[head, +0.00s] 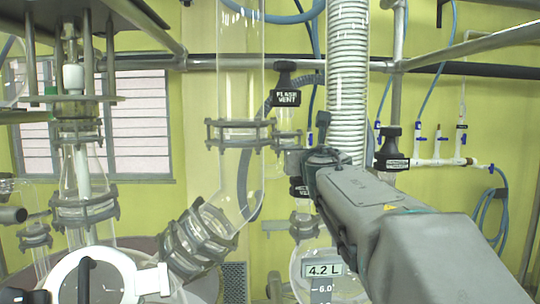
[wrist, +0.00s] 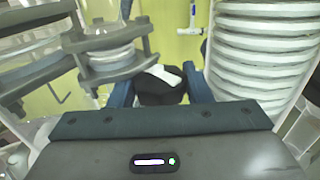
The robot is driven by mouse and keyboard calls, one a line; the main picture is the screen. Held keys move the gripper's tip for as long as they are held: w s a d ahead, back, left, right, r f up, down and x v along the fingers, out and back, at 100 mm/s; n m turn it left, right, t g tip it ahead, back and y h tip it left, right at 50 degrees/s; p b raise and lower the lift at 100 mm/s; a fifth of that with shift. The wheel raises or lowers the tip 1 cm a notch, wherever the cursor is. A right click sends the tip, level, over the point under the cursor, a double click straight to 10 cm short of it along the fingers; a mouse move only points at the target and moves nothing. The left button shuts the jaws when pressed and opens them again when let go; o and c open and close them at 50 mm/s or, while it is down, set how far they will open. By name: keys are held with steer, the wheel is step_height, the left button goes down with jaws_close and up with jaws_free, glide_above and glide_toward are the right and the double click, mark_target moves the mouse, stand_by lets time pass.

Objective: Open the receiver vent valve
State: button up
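In the wrist view a black valve knob (wrist: 162,92) with a white label lies between the two dark blue fingers of my gripper (wrist: 161,84). The fingers are spread on either side of it; I see no clear contact. The label cannot be read here. In the head view my gripper (head: 303,162) reaches in from the right among the glassware, its fingertips mostly hidden. A small black labelled part (head: 299,188) shows just below it, partly covered. I cannot tell from the lettering which knob is the receiver vent valve.
A black knob marked FLASH VENT (head: 286,97) is above my gripper. A ribbed white column (head: 348,80) and a clamped glass tube (head: 240,135) stand close by. A 4.2 L vessel (head: 320,270) is below.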

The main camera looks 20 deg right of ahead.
steer(key=shift+y, duration=0.3)
steer(key=n+y+b, duration=0.1)
steer(key=n+y, duration=0.1)
steer(key=shift+f+t+y+b, duration=0.1)
steer(key=shift+t+y+b, duration=0.2)
steer(key=shift+y, duration=0.1)
steer(key=shift+n+y+b, duration=0.3)
steer(key=shift+n+y, duration=1)
steer(key=shift+y, duration=0.6)
steer(key=o, duration=0.8)
steer(key=shift+c, duration=0.2)
steer(key=s, duration=0.8)
steer(key=shift+d+b, duration=0.45)
